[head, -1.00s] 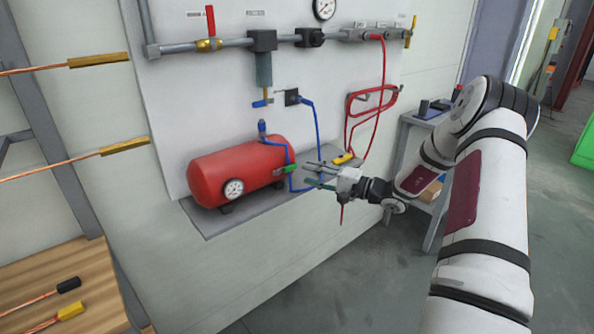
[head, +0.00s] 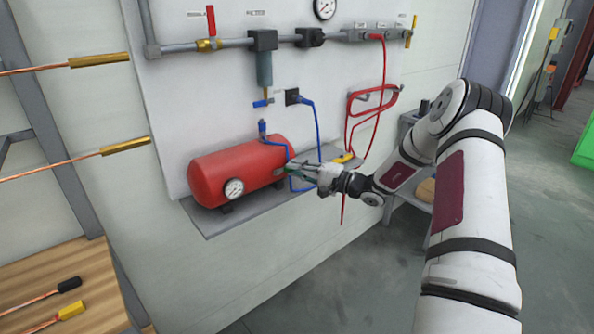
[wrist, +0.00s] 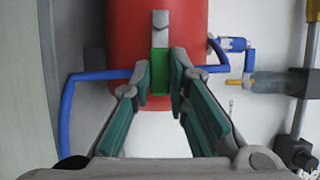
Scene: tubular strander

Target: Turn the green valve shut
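The green valve (wrist: 160,63) shows in the wrist view as a short green handle below a grey fitting, at the end of the red tank (wrist: 125,28). In the head view my gripper (head: 291,169) is at the right end of the red tank (head: 240,170) and mostly hides the valve. In the wrist view my gripper (wrist: 166,78) is open, with green-padded fingers on either side of the handle. The left fingertip looks very close to the handle; I cannot tell if it touches.
A blue hose (wrist: 66,110) runs around the tank end near my fingers. The tank sits on a grey shelf (head: 222,226). A pressure gauge (head: 234,188) is on its front. A red hose (head: 385,85) hangs to the right, and pipework (head: 227,43) runs above.

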